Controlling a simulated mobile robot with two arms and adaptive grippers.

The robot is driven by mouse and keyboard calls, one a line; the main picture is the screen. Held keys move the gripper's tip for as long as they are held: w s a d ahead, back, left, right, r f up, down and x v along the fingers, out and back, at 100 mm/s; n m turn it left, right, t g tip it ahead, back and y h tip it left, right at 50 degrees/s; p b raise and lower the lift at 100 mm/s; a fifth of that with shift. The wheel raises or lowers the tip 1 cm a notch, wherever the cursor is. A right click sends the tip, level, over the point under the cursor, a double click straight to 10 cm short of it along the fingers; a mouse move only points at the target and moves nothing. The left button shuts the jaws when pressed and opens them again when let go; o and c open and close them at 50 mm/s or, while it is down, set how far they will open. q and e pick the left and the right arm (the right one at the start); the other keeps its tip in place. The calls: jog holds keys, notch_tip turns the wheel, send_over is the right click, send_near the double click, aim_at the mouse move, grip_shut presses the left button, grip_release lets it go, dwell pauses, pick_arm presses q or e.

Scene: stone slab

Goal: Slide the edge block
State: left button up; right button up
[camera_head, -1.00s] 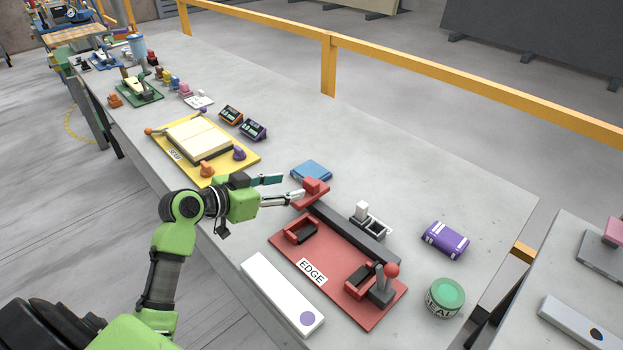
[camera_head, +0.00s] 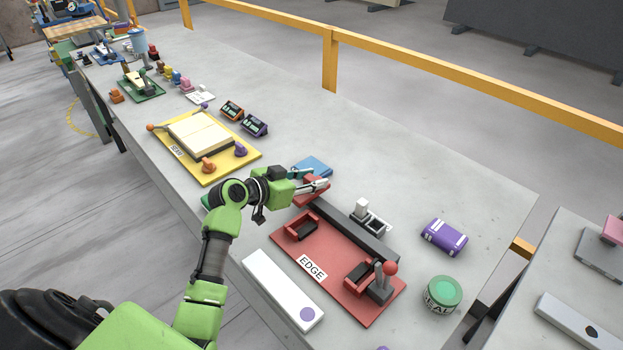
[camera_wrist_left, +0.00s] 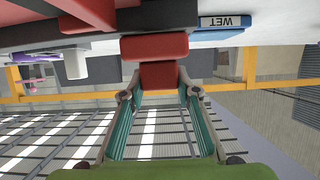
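The red EDGE board (camera_head: 335,262) lies on the stone slab, with a dark grey rail (camera_head: 355,233) along its far side. The red edge block (camera_head: 312,190) sits at the rail's left end, partly hidden by my left gripper (camera_head: 312,181). In the left wrist view, the block's red knob (camera_wrist_left: 158,76) shows ahead, between the spread fingertips (camera_wrist_left: 160,97). My right gripper is in no view.
A blue block (camera_head: 315,165) lies just behind the gripper. A red-knobbed lever (camera_head: 389,270) stands at the board's right end. A white bar (camera_head: 283,290) lies in front, and a yellow board (camera_head: 222,167) to the left. A purple block (camera_head: 444,237) and green tin (camera_head: 444,294) stand right.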

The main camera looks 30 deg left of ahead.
pick_arm(q)
grip_shut()
jog(key=s+d+p, duration=0.1)
jog(key=d, duration=0.1)
jog(key=s+d+p, duration=0.1)
jog(key=d, duration=0.2)
jog(key=s+d+p, duration=0.1)
jog(key=d, duration=0.2)
jog(key=shift+d, duration=0.25)
jog(key=shift+s+d, duration=0.1)
jog(key=shift+d, duration=0.2)
jog(key=o, duration=0.8)
grip_release()
jog(key=shift+a, duration=0.1)
jog(key=shift+s, duration=0.1)
jog(key=v, duration=1.1)
jog(key=shift+s+a+r, duration=0.15)
jog(key=shift+s, duration=0.25)
